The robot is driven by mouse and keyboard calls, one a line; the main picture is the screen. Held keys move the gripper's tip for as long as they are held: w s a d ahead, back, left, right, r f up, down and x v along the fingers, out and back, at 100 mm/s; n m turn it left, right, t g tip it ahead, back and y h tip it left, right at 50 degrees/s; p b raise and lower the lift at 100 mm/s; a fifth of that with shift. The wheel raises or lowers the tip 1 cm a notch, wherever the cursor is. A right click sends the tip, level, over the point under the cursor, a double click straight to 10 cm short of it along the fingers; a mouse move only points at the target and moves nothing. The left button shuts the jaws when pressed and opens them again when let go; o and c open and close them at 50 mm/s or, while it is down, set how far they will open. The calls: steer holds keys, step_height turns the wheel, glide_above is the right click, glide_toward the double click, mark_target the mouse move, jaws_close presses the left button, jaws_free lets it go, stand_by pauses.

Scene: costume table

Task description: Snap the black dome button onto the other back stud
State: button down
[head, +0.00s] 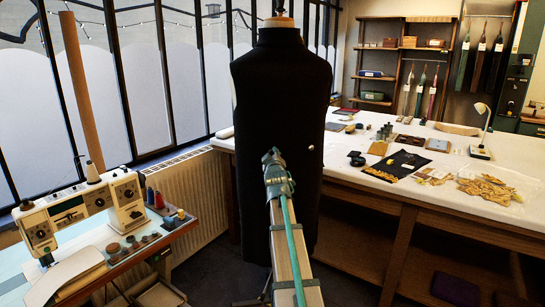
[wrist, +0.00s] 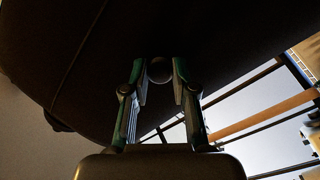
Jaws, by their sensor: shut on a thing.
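A black garment (head: 281,100) stands upright on a dress form in the middle of the head view. A small silvery stud (head: 311,147) shows on its right side. My gripper (head: 271,156) is in front of the garment, left of and slightly below that stud. In the wrist view, my gripper (wrist: 160,73) is shut on the black dome button (wrist: 160,70), a dark round shape between the fingertips. The garment fills the top of that view, close to the button. I cannot tell whether they touch. Any stud behind the fingertips is hidden.
A white-topped table (head: 350,160) with cloth and small items stands to the right. A sewing machine (head: 80,205) stands on a bench at the left. A radiator (head: 185,185) and windows are behind. Open floor shows around the dress form's base.

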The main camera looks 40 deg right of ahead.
steer(key=shift+w+d, duration=0.1)
steer(key=shift+w, duration=0.1)
steer(key=shift+c, duration=1.8)
jaws_free()
steer(key=v, duration=0.8)
